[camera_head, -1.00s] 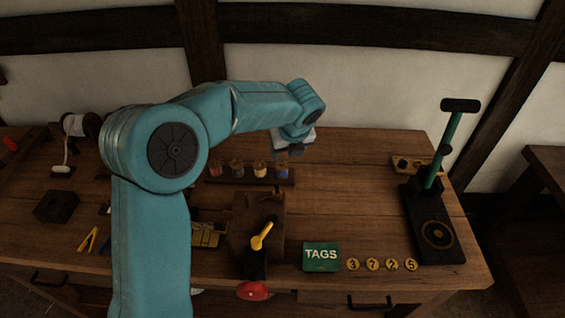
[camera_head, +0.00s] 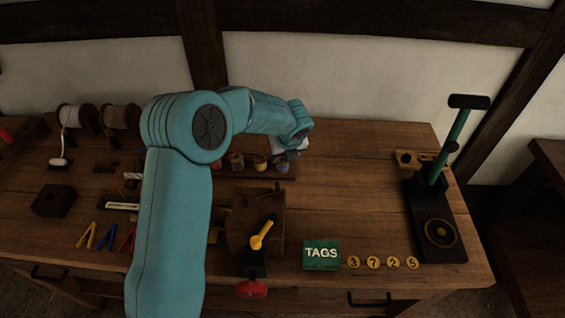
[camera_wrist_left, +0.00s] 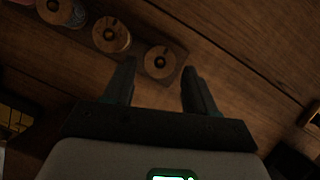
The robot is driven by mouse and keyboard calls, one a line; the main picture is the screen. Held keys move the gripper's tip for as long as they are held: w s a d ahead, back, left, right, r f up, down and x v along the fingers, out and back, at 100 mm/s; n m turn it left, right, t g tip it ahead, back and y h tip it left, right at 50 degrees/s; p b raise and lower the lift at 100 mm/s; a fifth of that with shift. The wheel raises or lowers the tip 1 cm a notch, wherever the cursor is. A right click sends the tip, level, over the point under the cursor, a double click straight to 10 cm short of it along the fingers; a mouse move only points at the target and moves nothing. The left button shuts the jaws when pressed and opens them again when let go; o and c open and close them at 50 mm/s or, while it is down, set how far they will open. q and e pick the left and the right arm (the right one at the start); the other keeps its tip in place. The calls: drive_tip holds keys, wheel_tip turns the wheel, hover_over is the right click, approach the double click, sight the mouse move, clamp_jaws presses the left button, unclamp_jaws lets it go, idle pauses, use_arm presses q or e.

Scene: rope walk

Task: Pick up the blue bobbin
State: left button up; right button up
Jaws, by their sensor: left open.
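The blue bobbin (camera_head: 282,167) stands at the right end of a dark rack of bobbins. It is partly covered by my left gripper (camera_head: 288,153), which is just above it. In the left wrist view my left gripper (camera_wrist_left: 157,90) is open and empty. The round wooden top of an end bobbin (camera_wrist_left: 160,62) shows between and just beyond its fingertips, seen from above; its thread colour is hard to tell there. My right gripper is not in view.
A yellow bobbin (camera_head: 260,163) stands beside it on the rack (camera_head: 235,175), with others further left. A wooden block with a yellow handle (camera_head: 262,234) is in front. A green TAGS box (camera_head: 321,254) and a tall black-and-green press (camera_head: 435,215) stand right.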

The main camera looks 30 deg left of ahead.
sight(283, 159)
use_arm(q)
drive_tip(key=shift+f, duration=0.25)
drive_tip(key=p+x, duration=0.1)
drive_tip(key=x, duration=0.3)
drive_tip(key=shift+a+f, duration=0.1)
drive_tip(key=shift+f, duration=0.05)
drive_tip(key=shift+w+f, duration=0.15)
drive_tip(key=shift+f, duration=0.15)
drive_tip(key=shift+c, duration=0.3)
drive_tip(key=c, duration=0.7)
